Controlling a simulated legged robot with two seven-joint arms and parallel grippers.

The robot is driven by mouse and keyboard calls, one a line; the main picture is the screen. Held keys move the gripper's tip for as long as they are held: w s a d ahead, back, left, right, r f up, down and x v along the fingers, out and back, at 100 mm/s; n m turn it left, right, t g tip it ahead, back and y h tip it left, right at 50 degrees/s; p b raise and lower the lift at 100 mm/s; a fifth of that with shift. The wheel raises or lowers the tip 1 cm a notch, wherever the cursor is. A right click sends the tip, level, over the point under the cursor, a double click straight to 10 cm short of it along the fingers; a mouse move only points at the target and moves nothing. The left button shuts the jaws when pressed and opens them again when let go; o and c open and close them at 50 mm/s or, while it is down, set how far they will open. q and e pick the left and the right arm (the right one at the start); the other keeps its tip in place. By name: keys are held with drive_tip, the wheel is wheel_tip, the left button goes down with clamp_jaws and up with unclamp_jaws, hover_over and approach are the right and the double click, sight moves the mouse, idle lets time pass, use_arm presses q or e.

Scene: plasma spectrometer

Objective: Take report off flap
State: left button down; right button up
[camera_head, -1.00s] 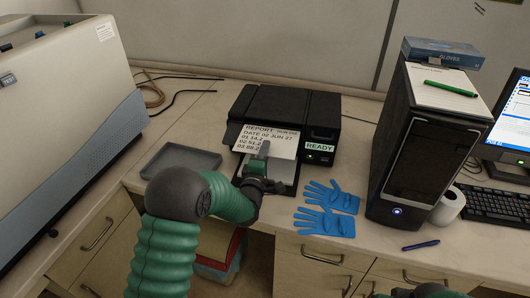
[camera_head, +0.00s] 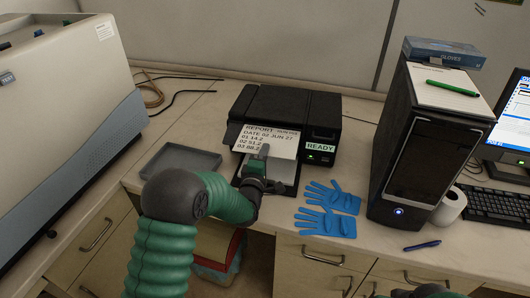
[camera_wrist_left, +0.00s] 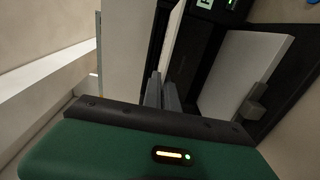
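The report (camera_head: 270,136), a white printed sheet, lies on the flap (camera_head: 283,188) at the front of the black printer (camera_head: 283,105). My left gripper (camera_head: 262,156) is at the sheet's lower edge, over the flap. In the left wrist view its two fingers (camera_wrist_left: 162,92) are close together, with the thin light edge of the report (camera_wrist_left: 172,38) running down between them. They look shut on it. The sheet still rests at the printer. Only a small part of my right arm (camera_head: 432,291) shows at the bottom edge, and its fingers cannot be made out.
An empty grey tray (camera_head: 181,164) lies left of the printer. Blue gloves (camera_head: 328,211) lie right of the flap. A black computer tower (camera_head: 424,150) stands further right, with a blue pen (camera_head: 421,245) in front. A large instrument (camera_head: 65,120) fills the left.

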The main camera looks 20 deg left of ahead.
use_arm(q)
drive_tip(key=s+r+p, duration=0.3)
drive_tip(key=s+r, duration=0.3)
drive_tip(key=s, duration=0.4)
drive_tip(key=shift+d, duration=0.25)
idle(0.7)
